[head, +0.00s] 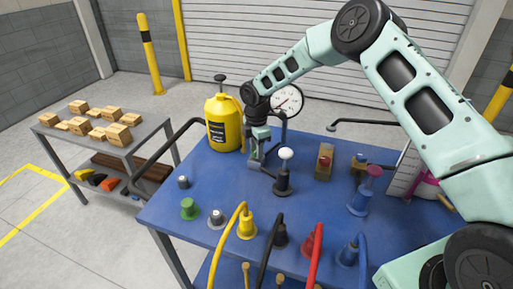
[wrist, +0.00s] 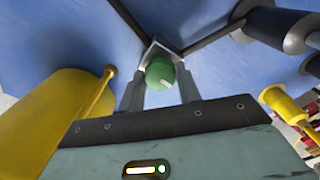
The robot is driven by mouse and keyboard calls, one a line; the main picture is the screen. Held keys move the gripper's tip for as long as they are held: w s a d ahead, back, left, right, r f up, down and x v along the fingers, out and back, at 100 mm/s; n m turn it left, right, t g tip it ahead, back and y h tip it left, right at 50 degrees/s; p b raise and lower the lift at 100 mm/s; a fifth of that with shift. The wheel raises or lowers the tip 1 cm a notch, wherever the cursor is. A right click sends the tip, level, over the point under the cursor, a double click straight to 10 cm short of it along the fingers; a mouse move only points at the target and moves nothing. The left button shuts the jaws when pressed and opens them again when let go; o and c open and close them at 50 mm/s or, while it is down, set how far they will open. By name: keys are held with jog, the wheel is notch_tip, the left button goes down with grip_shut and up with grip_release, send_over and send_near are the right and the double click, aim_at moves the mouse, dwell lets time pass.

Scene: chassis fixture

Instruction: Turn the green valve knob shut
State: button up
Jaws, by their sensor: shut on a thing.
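The green valve knob (wrist: 159,72) is round with a pale mark on its face, and it sits between my two fingers in the wrist view. My gripper (head: 257,152) points down at the blue table beside the yellow tank and is shut on the knob. In the head view the knob is mostly hidden by my fingers, with only a little green showing. A grey fitting surrounds the knob's far side in the wrist view. I cannot tell how far the knob is turned.
The yellow tank (head: 223,122) stands close on the left of my gripper. A white-topped lever (head: 284,172) stands close on the right, and a gauge (head: 287,101) behind. Coloured plugs with cables line the front of the blue table (head: 170,232). A cart with wooden blocks (head: 118,134) is at left.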

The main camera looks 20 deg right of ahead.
jog(key=shift+m, duration=0.3)
jog(key=m+b, duration=0.2)
jog(key=m, duration=0.1)
jog(key=shift+f+m+b, duration=0.1)
jog(key=shift+m+b, duration=0.2)
jog(key=shift+b, duration=0.05)
jog(key=m+b, duration=0.2)
jog(key=m, duration=0.2)
jog(key=shift+m, duration=0.3)
jog(key=m+b, duration=0.1)
jog(key=m, duration=0.3)
jog(key=shift+m+b, duration=0.4)
jog(key=shift+m, duration=1.7)
jog(key=o, duration=1)
jog(key=shift+c, duration=0.2)
notch_tip(320, 180, up, 18)
jog(key=b, duration=0.2)
jog(key=shift+f+b, duration=0.15)
jog(key=shift+b, duration=0.2)
